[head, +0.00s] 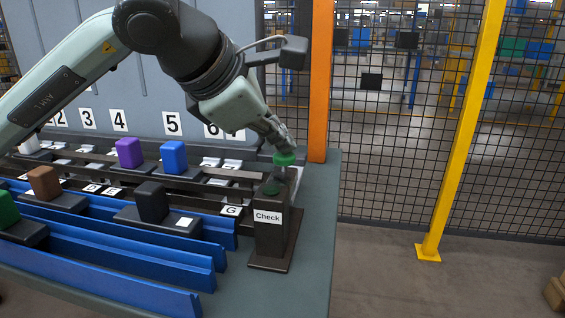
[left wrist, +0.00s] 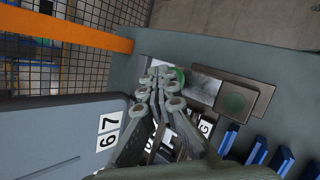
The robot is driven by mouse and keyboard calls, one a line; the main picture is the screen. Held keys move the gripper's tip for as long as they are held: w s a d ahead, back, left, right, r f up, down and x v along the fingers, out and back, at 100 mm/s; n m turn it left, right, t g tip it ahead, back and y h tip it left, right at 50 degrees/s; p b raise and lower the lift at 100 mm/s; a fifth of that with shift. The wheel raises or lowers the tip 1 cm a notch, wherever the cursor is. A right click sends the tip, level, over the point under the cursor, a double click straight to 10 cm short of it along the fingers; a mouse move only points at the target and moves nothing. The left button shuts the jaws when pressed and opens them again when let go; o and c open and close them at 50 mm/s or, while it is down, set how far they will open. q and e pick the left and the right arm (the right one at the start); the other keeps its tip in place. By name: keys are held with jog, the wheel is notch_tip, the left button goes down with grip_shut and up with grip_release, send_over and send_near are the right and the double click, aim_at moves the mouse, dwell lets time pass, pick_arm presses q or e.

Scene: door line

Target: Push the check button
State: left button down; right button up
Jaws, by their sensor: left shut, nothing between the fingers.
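The check station is a dark box (head: 269,238) with a white "Check" label on its front, standing at the right end of the table. A bright green round cap (head: 284,159), which looks like the button, is at its rear top; a darker green disc (head: 271,188) lies lower and nearer on top. My left gripper (head: 283,146) is shut and empty, its fingertips right at the green cap from above; I cannot tell whether they press it. In the left wrist view, the fingertips (left wrist: 159,74) partly cover the green cap (left wrist: 180,76); the darker disc (left wrist: 235,103) is clear. My right gripper is out of view.
Blue rails (head: 110,262) and dark carriers with purple, blue, brown, black and green blocks lie left of the box. A grey numbered panel (head: 95,80) stands behind. An orange post (head: 319,80) and mesh fence are close behind the box. The table strip right of the box is clear.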

aim_at(281, 155)
pick_arm(q)
jog(key=shift+s+d+f+b, duration=0.15)
jog(key=shift+s+f+b, duration=0.1)
jog(key=shift+f+b, duration=0.35)
dwell(0.6)
jog(key=shift+w+r, duration=0.2)
jog(key=shift+r, duration=0.3)
jog(key=shift+w+r+p, duration=0.15)
jog(key=shift+r+p, duration=0.25)
jog(key=shift+r, duration=0.05)
jog(key=shift+r+p, duration=1)
jog(key=shift+r, duration=1.6)
jog(key=shift+w, duration=0.1)
